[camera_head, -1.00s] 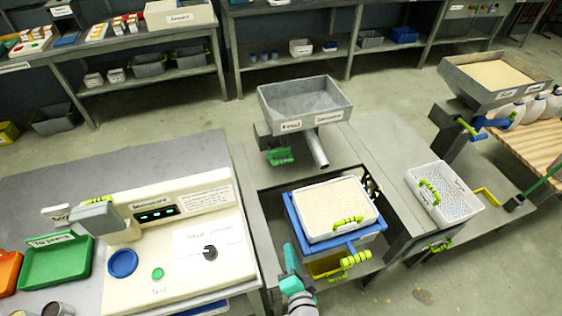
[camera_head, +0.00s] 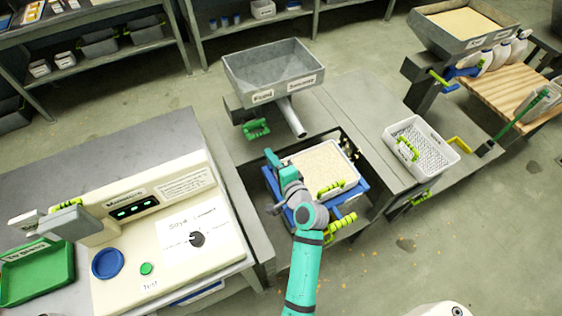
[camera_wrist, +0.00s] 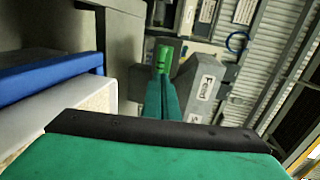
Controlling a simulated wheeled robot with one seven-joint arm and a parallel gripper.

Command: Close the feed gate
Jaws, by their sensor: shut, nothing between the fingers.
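The grey feed hopper (camera_head: 275,72) stands behind the press table, with a label reading "Feed" on its front. A green handle (camera_head: 256,128), apparently the feed gate's, sits below its left side. The hopper's labelled side (camera_wrist: 207,90) and the green handle (camera_wrist: 163,56) also show in the wrist view. My gripper (camera_head: 270,155) is shut and empty, over the left edge of the tray bay, a little in front of the handle and apart from it in the head view. Its teal fingers (camera_wrist: 164,98) point toward the handle. Whether the gate is open is not clear.
A tray of pale meal (camera_head: 318,168) on a blue frame (camera_head: 357,190) lies right beside my gripper. A metal chute (camera_head: 291,117) slopes down from the hopper. The moisture meter (camera_head: 160,220) stands at left, and a white crate (camera_head: 440,150) at right.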

